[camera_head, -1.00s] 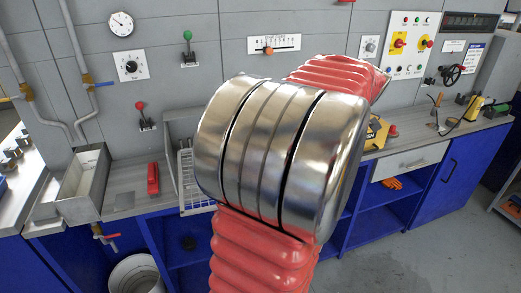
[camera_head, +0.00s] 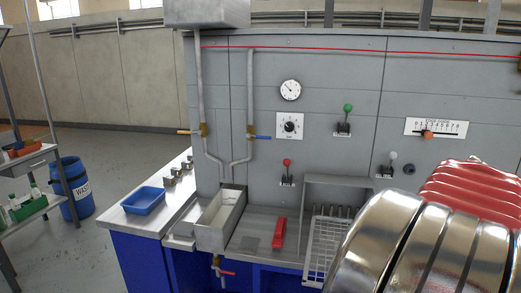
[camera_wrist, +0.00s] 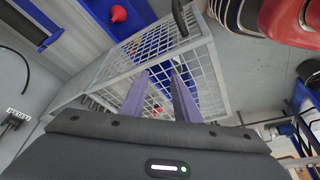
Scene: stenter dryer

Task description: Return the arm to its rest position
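My gripper (camera_wrist: 160,82) shows in the wrist view with two purple-grey fingers. They stand apart, and I see nothing held between them. A white wire-mesh basket (camera_wrist: 190,57) lies beyond the fingers; I cannot tell whether they touch it. In the head view my arm, with red ribbed sleeve and polished metal joint, fills the lower right corner. My gripper is outside that view.
A grey panel (camera_head: 300,70) with levers and a dial stands behind the counter. A wire rack (camera_head: 325,245), a red block (camera_head: 278,233), a metal trough (camera_head: 222,215) and a blue tray (camera_head: 144,200) sit on the worktop.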

